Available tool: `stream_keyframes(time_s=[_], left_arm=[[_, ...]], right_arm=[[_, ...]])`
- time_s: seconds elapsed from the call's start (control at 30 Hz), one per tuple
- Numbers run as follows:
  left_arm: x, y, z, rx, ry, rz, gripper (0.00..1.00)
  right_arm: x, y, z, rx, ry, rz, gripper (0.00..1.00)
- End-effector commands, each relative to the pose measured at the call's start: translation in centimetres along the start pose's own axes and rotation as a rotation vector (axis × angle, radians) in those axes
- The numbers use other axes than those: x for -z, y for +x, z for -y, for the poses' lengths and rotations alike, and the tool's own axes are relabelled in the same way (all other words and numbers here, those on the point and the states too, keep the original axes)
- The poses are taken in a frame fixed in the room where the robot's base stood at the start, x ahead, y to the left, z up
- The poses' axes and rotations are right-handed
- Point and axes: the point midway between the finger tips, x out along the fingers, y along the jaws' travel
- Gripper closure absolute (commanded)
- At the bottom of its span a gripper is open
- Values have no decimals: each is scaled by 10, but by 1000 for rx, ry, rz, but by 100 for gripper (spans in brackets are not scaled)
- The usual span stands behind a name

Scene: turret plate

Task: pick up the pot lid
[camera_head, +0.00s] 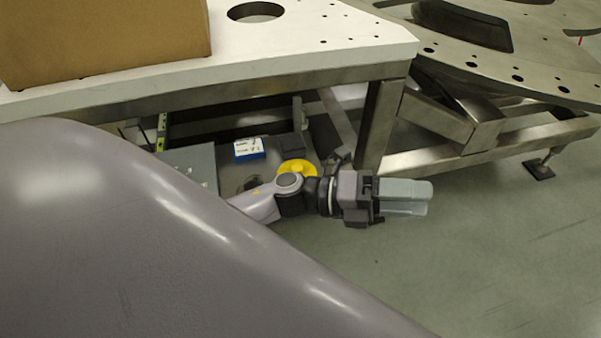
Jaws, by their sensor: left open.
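I cannot make out a pot lid in the head view. My left gripper (424,198) is open and empty, its pale fingers pointing right. It hangs over the bare grey floor, beside and below the front of the white table (330,55). My right gripper is not in view.
A brown cardboard box (110,35) stands on the table at the upper left, left of a round hole in the top. The table's metal leg (380,125) stands close behind my left gripper. A perforated metal structure (480,62) is at the upper right. Floor at right is clear.

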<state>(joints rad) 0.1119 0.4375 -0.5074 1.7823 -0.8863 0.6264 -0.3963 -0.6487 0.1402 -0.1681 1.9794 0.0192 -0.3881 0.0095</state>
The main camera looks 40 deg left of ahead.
Motion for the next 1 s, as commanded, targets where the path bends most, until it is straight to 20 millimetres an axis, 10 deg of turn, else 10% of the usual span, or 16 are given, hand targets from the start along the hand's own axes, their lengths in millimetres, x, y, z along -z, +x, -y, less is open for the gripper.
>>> stream_keyframes(time_s=[0.23,0.43,0.7,1.0], left_arm=[[18,-23,-48,-182,691,-669,41],[-37,-99,-90,-467,1058,-1189,41],[-125,-193,-78,-848,1166,-1625,41],[-138,-218,-84,-937,1148,-1712,41]], right_arm=[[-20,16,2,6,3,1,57],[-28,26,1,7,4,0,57],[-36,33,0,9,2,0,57],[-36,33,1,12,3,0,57]])
